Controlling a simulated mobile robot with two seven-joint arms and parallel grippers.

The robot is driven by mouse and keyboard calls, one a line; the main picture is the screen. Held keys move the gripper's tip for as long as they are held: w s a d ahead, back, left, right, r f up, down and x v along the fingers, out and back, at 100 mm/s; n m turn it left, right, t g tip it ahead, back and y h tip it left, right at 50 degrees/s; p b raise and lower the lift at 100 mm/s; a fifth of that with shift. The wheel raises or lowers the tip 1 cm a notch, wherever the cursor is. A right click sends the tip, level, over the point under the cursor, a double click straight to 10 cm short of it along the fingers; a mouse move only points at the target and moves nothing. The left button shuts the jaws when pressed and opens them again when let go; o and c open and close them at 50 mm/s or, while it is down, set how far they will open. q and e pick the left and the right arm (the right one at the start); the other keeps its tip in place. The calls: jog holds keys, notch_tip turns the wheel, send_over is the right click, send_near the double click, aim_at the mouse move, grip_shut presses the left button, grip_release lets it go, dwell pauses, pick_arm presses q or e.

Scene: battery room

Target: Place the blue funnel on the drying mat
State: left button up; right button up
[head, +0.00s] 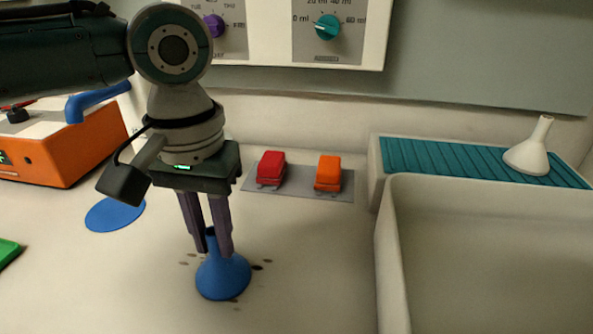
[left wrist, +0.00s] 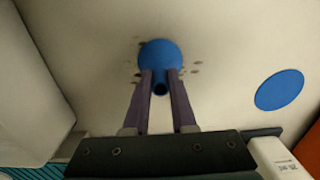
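The blue funnel (head: 223,277) stands wide end down on the pale counter, its narrow stem up. It also shows in the left wrist view (left wrist: 160,55). My left gripper (head: 215,250) points down over it, with one finger on each side of the stem. The stem fills the gap between the fingertips in both views, so the gripper looks shut on it. The funnel's rim appears to rest on the counter. A ribbed teal mat (head: 440,160), which looks like the drying mat, lies at the right beside the basin. My right gripper is not in view.
A white funnel (head: 528,150) stands on the teal mat's right part; its left part is bare. A white basin (head: 480,250) lies in front of it. Red (head: 271,168) and orange (head: 328,172) blocks sit on a grey plate. A flat blue disc (head: 114,215) and orange box (head: 70,155) are left.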

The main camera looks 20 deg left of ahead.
pick_arm(q)
jog(key=o, duration=0.4)
jog(key=shift+r, duration=0.1)
